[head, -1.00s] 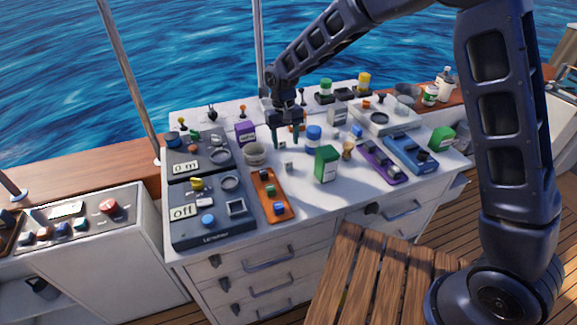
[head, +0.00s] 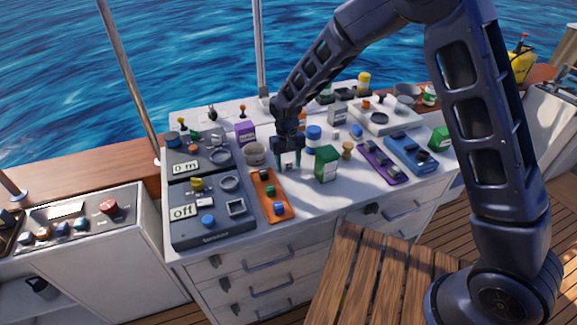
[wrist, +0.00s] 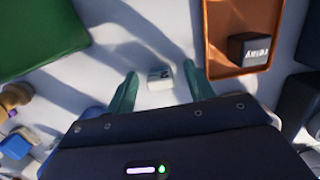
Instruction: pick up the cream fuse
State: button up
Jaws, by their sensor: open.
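A small cream block with a dark mark, which I take to be the cream fuse (wrist: 160,79), lies on the white worktop. In the wrist view it sits between my gripper's two green fingertips (wrist: 160,72), with a gap showing on each side. In the head view my gripper (head: 287,161) points down low over the worktop. The small pale block shows between its fingers there, partly hidden by them. My gripper is open and holds nothing.
An orange tray (head: 263,184) with several small blocks lies just left of my gripper. A green box (head: 326,164) stands to the right, and a grey bowl (head: 254,153) at the left. The white worktop in front of the green box is clear.

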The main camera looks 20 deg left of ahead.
jog(key=c, duration=1)
jog(key=shift+r, duration=0.15)
jog(key=shift+c, duration=0.2)
